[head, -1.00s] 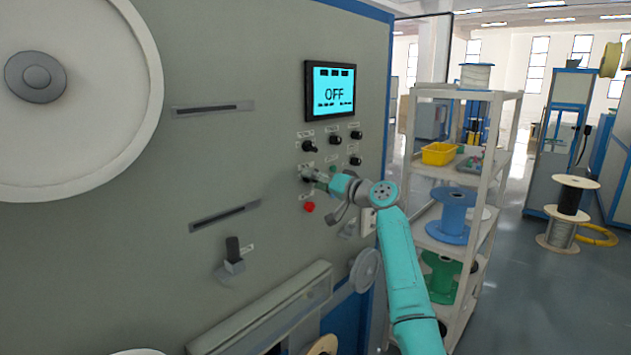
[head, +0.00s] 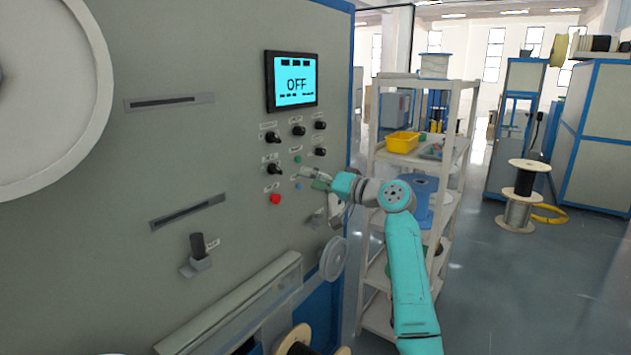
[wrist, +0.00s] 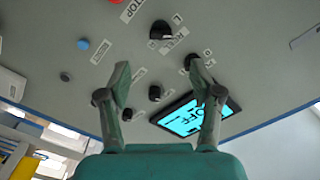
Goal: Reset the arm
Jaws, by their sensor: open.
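My teal arm reaches toward the grey machine panel (head: 225,150) in the head view. My gripper (head: 308,180) is a short way in front of the panel's buttons, empty. In the wrist view my gripper (wrist: 162,90) shows two fingers spread wide apart with nothing between them. The screen (head: 292,81) reads OFF. Black knobs, one of them (head: 273,169), sit below the screen. A red button (head: 275,199) is to the lower left of the gripper. A blue button (wrist: 83,44) and a black knob (wrist: 160,30) show in the wrist view.
A white shelf rack (head: 455,130) with a yellow bin (head: 402,142) and a blue spool (head: 412,185) stands close behind my arm. A grey disc (head: 334,259) juts from the machine below the gripper. The floor (head: 500,290) at right is open.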

